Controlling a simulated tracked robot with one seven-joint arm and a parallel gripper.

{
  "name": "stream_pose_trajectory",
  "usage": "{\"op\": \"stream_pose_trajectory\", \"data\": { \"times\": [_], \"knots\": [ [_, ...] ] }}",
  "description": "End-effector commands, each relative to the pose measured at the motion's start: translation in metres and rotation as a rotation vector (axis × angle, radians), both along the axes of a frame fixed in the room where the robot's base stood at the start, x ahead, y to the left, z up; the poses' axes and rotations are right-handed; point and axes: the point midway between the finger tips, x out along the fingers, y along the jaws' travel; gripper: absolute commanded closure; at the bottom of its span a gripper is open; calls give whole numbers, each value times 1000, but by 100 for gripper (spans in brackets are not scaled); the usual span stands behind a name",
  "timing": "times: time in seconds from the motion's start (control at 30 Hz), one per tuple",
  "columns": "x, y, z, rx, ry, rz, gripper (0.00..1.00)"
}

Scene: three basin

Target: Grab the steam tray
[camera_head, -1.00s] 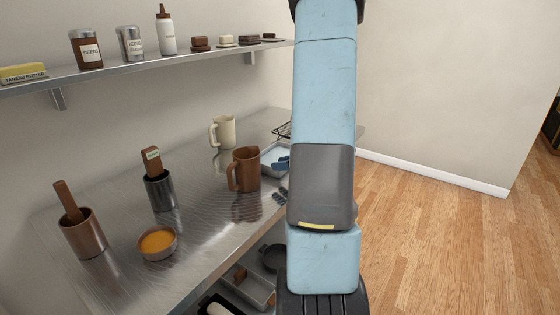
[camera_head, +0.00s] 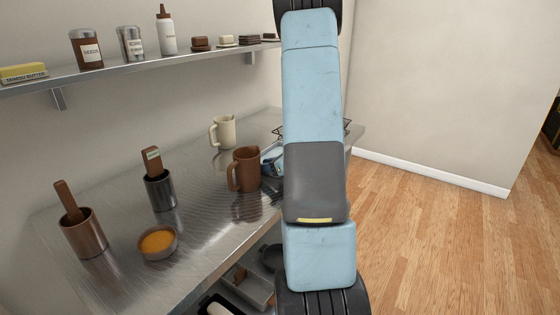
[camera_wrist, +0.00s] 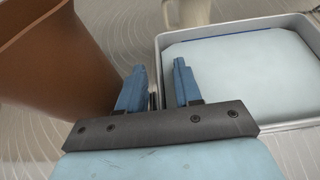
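The steam tray looks like a shallow rectangular metal tray (camera_wrist: 230,30) with a pale bluish flat inside. In the wrist view it fills the right side, and its right part runs out of the picture. In the head view my arm hides most of it, behind the brown pitcher. My gripper (camera_wrist: 160,66) has two blue fingers standing apart with nothing held between them. The brown pitcher (camera_wrist: 50,60) is close on the fingers' left side.
The brown pitcher (camera_head: 245,170) and a cream pitcher (camera_head: 222,132) stand on the metal counter (camera_head: 120,200). Nearer are two utensil pots (camera_head: 82,235) (camera_head: 160,190) and a bowl of orange contents (camera_head: 158,242). A wall shelf (camera_head: 130,70) holds jars. A black wire rack shows behind my arm.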

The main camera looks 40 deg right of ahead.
Motion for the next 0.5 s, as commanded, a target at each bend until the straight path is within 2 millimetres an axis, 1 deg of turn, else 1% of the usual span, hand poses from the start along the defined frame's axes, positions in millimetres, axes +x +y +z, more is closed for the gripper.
{"op": "stream_pose_trajectory", "data": {
  "times": [0.03,0.07,0.33,0.37,0.5],
  "knots": [
    [0,0,0,0,0,0,70],
    [0,0,0,0,0,0,73],
    [0,0,0,0,0,-1,98],
    [0,0,0,0,0,-1,100],
    [0,-1,0,0,0,-1,100]
  ]
}}
